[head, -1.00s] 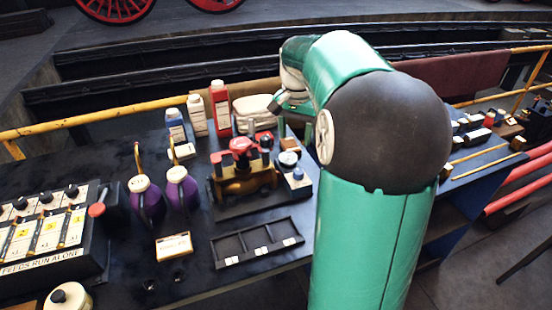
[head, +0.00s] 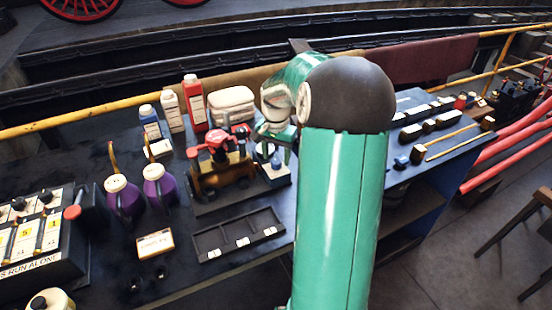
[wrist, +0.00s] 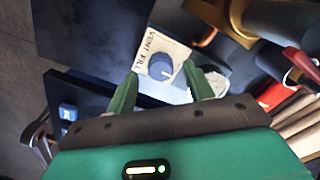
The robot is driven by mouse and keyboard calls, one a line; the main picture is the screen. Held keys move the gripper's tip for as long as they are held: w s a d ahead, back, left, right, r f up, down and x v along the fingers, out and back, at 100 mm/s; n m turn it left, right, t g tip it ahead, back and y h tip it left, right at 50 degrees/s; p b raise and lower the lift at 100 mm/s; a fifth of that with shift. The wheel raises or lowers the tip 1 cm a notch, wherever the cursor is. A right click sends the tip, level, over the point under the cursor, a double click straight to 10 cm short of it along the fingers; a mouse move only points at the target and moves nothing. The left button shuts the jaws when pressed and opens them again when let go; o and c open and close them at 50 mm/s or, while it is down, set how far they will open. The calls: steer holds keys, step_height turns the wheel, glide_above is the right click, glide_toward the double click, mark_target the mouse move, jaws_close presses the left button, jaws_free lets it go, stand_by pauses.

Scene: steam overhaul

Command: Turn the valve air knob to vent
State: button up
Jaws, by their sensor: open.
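The valve air knob (wrist: 160,66) is a round blue knob on a pale plate (wrist: 151,50) lettered VENT and FILL in the wrist view. In the head view the knob (head: 276,161) sits on a small block right of the red and brass model engine (head: 220,165). My gripper (wrist: 161,72) is open, its two green fingers on either side of the knob in the picture. I cannot tell whether they touch it. In the head view my gripper (head: 279,138) is just above the knob and partly hides the block. The knob's pointing direction is unclear.
The model engine stands close beside the knob. A black compartment tray (head: 238,235) lies in front. Red (head: 194,103) and white bottles and a white case (head: 232,104) stand behind. Two purple jugs (head: 122,197) are farther left. The bench's front edge is near.

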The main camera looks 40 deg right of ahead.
steer(key=shift+f, duration=0.9)
steer(key=c, duration=1)
steer(key=shift+o, duration=0.2)
steer(key=shift+n, duration=0.4)
steer(key=n, duration=0.5)
steer(key=shift+w+r, duration=0.1)
steer(key=n, duration=0.6)
steer(key=shift+n, duration=0.3)
